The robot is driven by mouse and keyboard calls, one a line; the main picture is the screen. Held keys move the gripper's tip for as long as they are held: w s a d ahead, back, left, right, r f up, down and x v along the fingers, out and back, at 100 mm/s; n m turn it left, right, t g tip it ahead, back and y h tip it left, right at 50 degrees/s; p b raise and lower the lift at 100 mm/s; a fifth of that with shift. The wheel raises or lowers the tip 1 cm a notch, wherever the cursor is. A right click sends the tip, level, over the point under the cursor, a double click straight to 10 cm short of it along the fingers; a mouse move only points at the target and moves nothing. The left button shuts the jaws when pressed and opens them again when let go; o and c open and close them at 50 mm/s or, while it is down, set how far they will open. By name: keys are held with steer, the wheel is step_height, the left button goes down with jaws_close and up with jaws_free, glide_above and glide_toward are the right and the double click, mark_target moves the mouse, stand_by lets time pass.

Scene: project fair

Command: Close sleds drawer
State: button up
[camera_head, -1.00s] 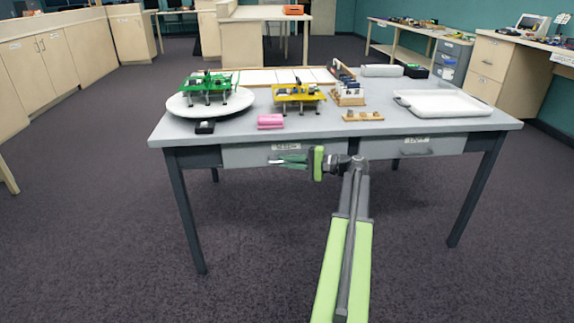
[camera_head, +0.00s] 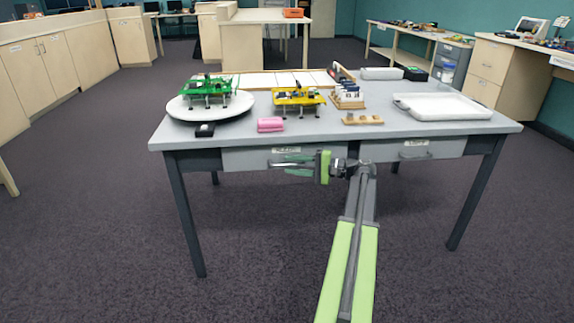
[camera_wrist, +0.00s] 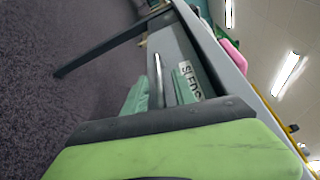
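The sleds drawer (camera_head: 240,159) is the left one of two grey drawers under the table's front edge. A label on it reads SLEDS in the wrist view (camera_wrist: 188,82). I cannot tell for sure how far it stands out. My gripper (camera_head: 290,163) is at the front of this drawer, pointing left along it. In the wrist view the drawer's thin metal handle (camera_wrist: 159,75) lies between my two teal fingers (camera_wrist: 160,92). The fingers are apart, with gaps showing on both sides of the handle.
The table (camera_head: 345,124) carries a white turntable (camera_head: 240,103) with a green model, a yellow model (camera_head: 298,97), a pink block (camera_head: 270,125) and a white tray (camera_head: 442,106). A second drawer (camera_head: 440,149) is at the right. The floor in front is clear.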

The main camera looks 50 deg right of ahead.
steer(key=p+v, duration=0.1)
steer(key=v, duration=1.4)
steer(key=w+a+f+n+g+p, duration=0.1)
steer(key=w+a+f+n+g, duration=0.15)
steer(key=w+a, duration=0.45)
steer(key=w+a+f+n+g+p, duration=0.1)
steer(key=w+a+f+g, duration=0.25)
steer(key=a, duration=0.75)
steer(key=w+a+f+n+g, duration=0.1)
steer(key=w+a+f+g, duration=0.25)
steer(key=w+a, duration=0.4)
steer(key=s+a+f+n+g+h+p, duration=0.1)
steer(key=a+f+n+g+h, duration=0.15)
steer(key=a, duration=0.85)
steer(key=s+a+f+n+g+h+p, duration=0.1)
steer(key=s+a+f+n+h, duration=0.2)
steer(key=a, duration=0.8)
steer(key=a+f+n+g+h+p, duration=0.15)
steer(key=a+n, duration=0.35)
steer(key=a, duration=0.5)
step_height(320, 180, up, 38)
steer(key=h+p, duration=0.1)
steer(key=p, duration=3.6)
steer(key=shift+a+f+p, duration=0.2)
steer(key=shift+p, duration=0.1)
